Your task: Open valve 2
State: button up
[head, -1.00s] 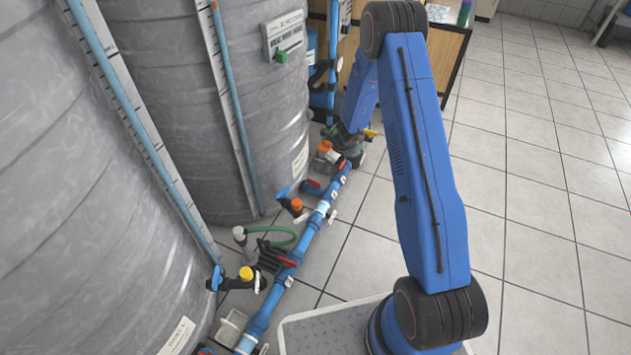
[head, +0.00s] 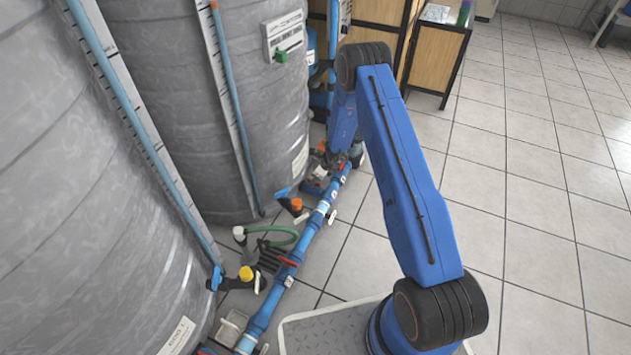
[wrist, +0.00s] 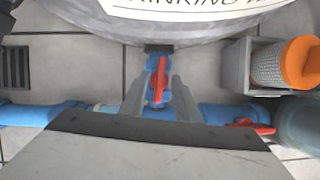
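A red valve handle (wrist: 158,80) sits on a short blue pipe branch (wrist: 153,62) below the tank in the wrist view, lying roughly along the branch. My gripper (wrist: 159,92) is open, with one grey finger on each side of this handle. I cannot tell whether the fingers touch it or are still above it. A second red handle (wrist: 251,126) sits to the right on the main blue pipe (wrist: 30,113). In the head view my gripper (head: 338,158) is at the far end of the pipe line, and my arm hides most of the valve there. No valve number is readable.
Large grey tanks (head: 235,110) stand close on the left. An orange-topped filter (wrist: 300,62) in a grey box is right of the branch. A nearer red handle (head: 288,262) and green hose (head: 280,236) lie along the pipe. The tiled floor (head: 520,200) at right is clear.

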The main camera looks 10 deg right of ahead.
jog(key=shift+f, duration=0.2)
jog(key=shift+a, duration=0.1)
grip_shut()
jog(key=shift+w+n, duration=0.1)
jog(key=shift+n, duration=0.7)
grip_release()
jog(key=shift+g, duration=0.3)
jog(key=shift+r, duration=0.1)
jog(key=v, duration=1.7)
jog(key=shift+d, duration=0.3)
